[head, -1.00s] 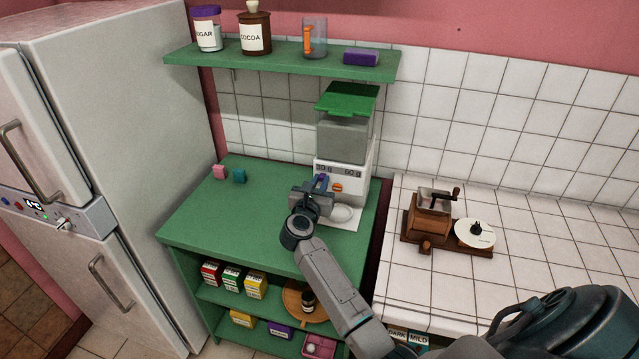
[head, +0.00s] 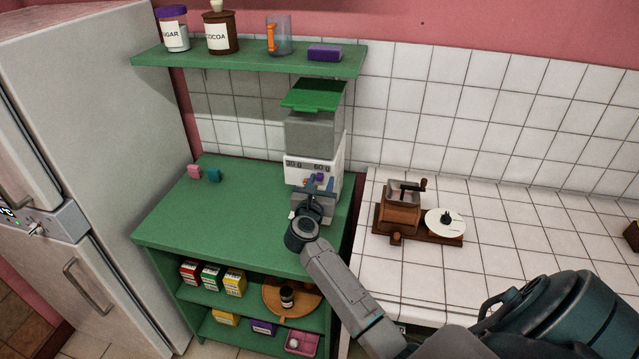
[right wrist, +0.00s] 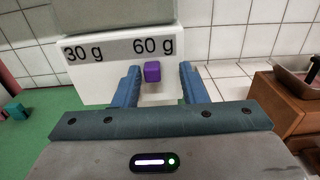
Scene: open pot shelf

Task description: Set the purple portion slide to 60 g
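The purple portion slide (head: 320,177) sits on the front of the white dispenser (head: 331,172), under the "60 g" mark. It shows clearly in the right wrist view as a purple block (right wrist: 152,71) just below the "60 g" label (right wrist: 153,46). The space under the "30 g" label (right wrist: 83,52) is empty. My right gripper (head: 318,187) is in front of the dispenser. In the right wrist view its two blue fingers (right wrist: 158,82) stand apart on either side of the slide, with gaps to both. My left gripper is not in view.
The dispenser stands on the green shelf unit (head: 213,218), with a pink block (head: 194,171) and a teal block (head: 214,175) to its left. A wooden grinder (head: 402,210) is on the tiled counter at right. A green upper shelf (head: 230,62) holds jars.

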